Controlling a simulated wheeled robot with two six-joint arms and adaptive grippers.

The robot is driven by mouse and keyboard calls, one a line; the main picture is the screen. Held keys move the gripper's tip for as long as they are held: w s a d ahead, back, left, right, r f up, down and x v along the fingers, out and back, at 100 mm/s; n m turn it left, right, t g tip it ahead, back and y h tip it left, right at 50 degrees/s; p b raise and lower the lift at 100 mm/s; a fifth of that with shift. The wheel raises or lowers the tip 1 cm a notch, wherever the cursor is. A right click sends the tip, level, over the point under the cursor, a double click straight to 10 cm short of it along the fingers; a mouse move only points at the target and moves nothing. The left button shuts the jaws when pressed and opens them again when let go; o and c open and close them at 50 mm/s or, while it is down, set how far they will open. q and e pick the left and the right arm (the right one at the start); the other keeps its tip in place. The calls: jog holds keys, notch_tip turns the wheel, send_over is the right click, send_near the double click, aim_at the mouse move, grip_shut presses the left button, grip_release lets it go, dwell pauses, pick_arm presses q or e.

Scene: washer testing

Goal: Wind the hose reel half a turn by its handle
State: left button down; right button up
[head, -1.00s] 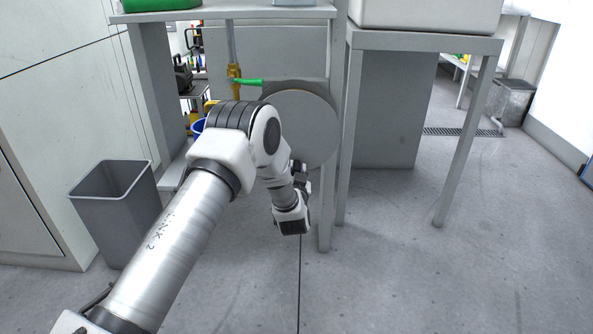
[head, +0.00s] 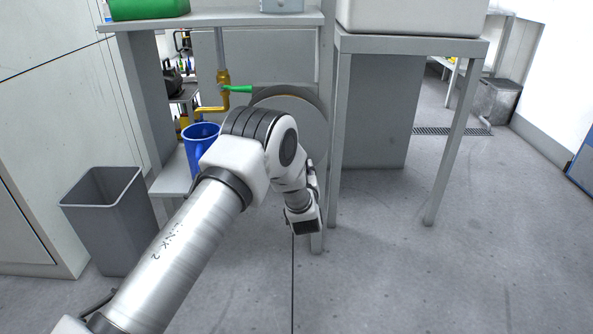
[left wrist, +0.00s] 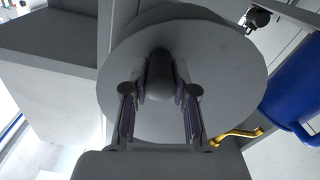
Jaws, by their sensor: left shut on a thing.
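The hose reel shows as a light grey disc (head: 308,115) under the bench in the head view, partly hidden behind my left arm. In the left wrist view the reel disc (left wrist: 220,50) fills the middle. Its dark, rounded handle (left wrist: 160,77) stands out from the disc's face. My left gripper (left wrist: 161,78) has one finger on each side of this handle and is shut on it. The fingers and handle are hidden in the head view. My right gripper is in neither view.
A blue jug (head: 199,142) stands on a low shelf left of the reel. Above it are a brass pipe (head: 222,84) and a green lever (head: 237,89). A grey bin (head: 105,215) stands at left. A table leg (head: 336,150) is close to the right of the reel.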

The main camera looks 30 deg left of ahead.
pick_arm(q)
jog(key=r+n, duration=0.1)
jog(key=w+d+r+n+p, duration=0.1)
jog(key=shift+d+n, duration=0.25)
jog(key=shift+n, duration=0.15)
jog(key=n, duration=0.1)
jog(key=r+n, duration=0.1)
jog(key=d+r, duration=0.1)
jog(key=shift+w+n+p, duration=0.25)
jog(key=shift+n+p, duration=0.1)
jog(key=shift+n, duration=0.05)
jog(key=r+n, duration=0.1)
jog(key=n+p, duration=0.1)
jog(key=r+n, duration=0.1)
jog(key=shift+w+d+r+n, duration=0.2)
jog(key=shift+d+r+n, duration=0.05)
jog(key=shift+r+n, duration=0.05)
jog(key=shift+r+p, duration=0.45)
jog(key=shift+p, duration=0.05)
jog(key=shift+r, duration=0.1)
jog(key=c, duration=1)
grip_release()
jog(key=shift+o, duration=0.4)
